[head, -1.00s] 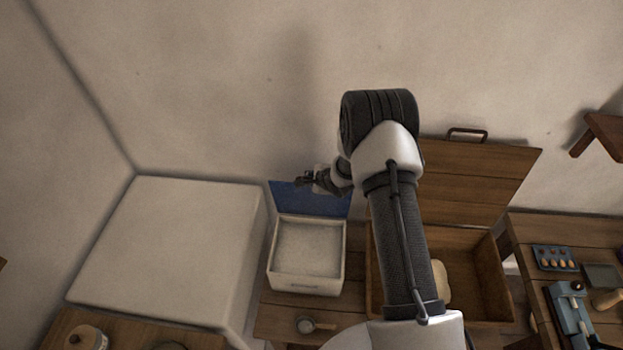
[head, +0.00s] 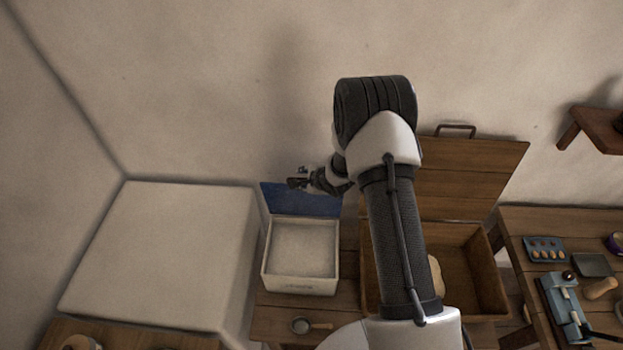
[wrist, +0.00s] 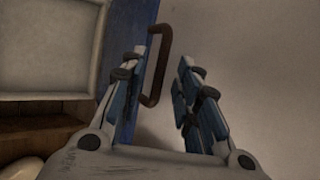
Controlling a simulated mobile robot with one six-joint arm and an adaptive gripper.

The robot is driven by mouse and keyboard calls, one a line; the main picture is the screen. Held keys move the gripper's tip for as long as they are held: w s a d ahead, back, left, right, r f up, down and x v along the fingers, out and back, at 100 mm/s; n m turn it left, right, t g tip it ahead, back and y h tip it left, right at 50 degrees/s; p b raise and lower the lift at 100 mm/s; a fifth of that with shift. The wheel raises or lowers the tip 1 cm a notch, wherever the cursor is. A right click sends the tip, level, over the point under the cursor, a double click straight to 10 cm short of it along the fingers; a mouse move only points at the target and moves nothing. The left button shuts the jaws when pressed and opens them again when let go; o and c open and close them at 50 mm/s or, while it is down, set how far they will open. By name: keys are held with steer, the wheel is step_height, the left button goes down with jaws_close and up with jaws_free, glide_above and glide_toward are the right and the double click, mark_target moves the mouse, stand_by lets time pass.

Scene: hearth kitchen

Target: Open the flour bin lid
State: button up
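The flour bin (head: 300,284) is a white open-topped box, with pale flour (head: 303,245) filling it. Its blue lid (head: 300,201) stands raised, tilted up along the bin's back edge near the wall. In the wrist view the lid (wrist: 124,75) shows nearly edge-on, with a brown handle (wrist: 155,65) on its face. My gripper (head: 298,180) is at the lid's top edge. In the wrist view its fingers (wrist: 160,65) are spread apart, with the handle between them. The left finger overlaps the lid's face; whether it touches is unclear.
A big white block (head: 160,250) stands left of the bin. A wooden chest (head: 470,265) with a raised wooden lid (head: 475,180) stands at right, partly behind my arm. A small scoop (head: 302,325) lies before the bin. A table with tools (head: 565,300) is at far right.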

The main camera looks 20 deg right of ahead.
steer(key=v, duration=0.9)
steer(key=shift+r, duration=0.1)
steer(key=s+d+r+n+g+h+b, duration=0.1)
steer(key=s+r+n+h+b, duration=0.1)
steer(key=s+r+n+b, duration=0.35)
steer(key=s+d+r+n+h+b, duration=0.2)
steer(key=s+r+n+b, duration=0.15)
steer(key=s+b, duration=0.45)
steer(key=s+a+f+n+g+b, duration=0.1)
steer(key=s+a+n+b, duration=0.1)
steer(key=s, duration=0.5)
steer(key=s+a+f+n+g+y+b, duration=0.1)
steer(key=s+a+f+n+b, duration=0.1)
steer(key=s+n+b, duration=0.3)
steer(key=s+a+f+n+b, duration=0.2)
steer(key=s+n+b, duration=0.1)
steer(key=s, duration=0.6)
steer(key=shift+s+n+g+y+b, duration=0.3)
steer(key=shift+n+g, duration=0.1)
steer(key=shift+n, duration=0.1)
